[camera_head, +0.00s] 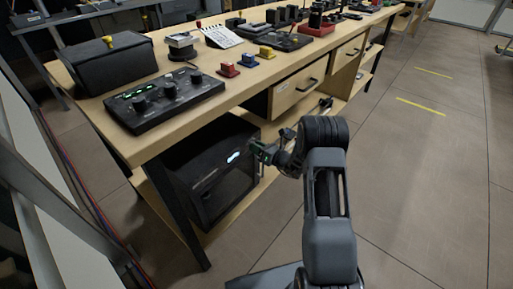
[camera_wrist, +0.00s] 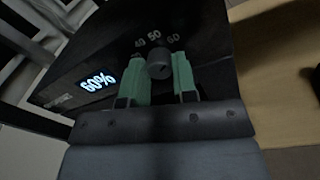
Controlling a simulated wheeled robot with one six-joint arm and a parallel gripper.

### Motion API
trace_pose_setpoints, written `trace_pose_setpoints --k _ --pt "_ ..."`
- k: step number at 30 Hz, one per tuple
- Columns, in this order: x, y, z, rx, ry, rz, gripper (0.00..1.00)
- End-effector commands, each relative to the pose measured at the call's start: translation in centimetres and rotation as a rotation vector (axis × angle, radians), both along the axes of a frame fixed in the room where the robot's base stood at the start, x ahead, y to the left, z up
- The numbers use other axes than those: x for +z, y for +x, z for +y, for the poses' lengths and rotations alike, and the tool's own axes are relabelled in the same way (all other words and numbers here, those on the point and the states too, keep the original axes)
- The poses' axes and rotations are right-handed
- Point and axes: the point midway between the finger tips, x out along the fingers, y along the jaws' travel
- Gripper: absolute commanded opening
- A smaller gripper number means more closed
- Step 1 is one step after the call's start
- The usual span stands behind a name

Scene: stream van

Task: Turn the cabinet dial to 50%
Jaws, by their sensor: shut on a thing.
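The black cabinet (camera_head: 205,185) sits on the lower shelf of the wooden bench, with a lit display (camera_head: 233,157) on its front. In the wrist view the cabinet's display (camera_wrist: 98,80) appears to read 60%. The dial (camera_wrist: 160,66) is a dark round knob with the marks 40, 50 and 60 above it. My gripper (camera_head: 262,150) is at the cabinet's front. In the wrist view its green fingers (camera_wrist: 160,78) are on either side of the dial, shut on it. The dial is hidden in the head view, and its pointer is too dark to read surely.
The bench top (camera_head: 150,135) is above and behind my gripper. It carries a black control panel (camera_head: 165,100), a black box (camera_head: 108,62) and several coloured buttons. A drawer (camera_head: 296,88) is to the right of the cabinet. The floor (camera_head: 420,190) on the right is clear.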

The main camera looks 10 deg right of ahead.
Motion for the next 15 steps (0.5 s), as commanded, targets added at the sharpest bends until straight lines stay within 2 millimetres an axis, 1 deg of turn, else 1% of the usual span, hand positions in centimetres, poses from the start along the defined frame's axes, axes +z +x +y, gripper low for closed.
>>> trace_pose_setpoints --k 8,15 --pt "-0.09 -0.05 0.06 0.002 -0.032 -0.023 0.03" --pt "-0.21 -0.05 0.06 0.003 -0.156 -0.113 0.03"
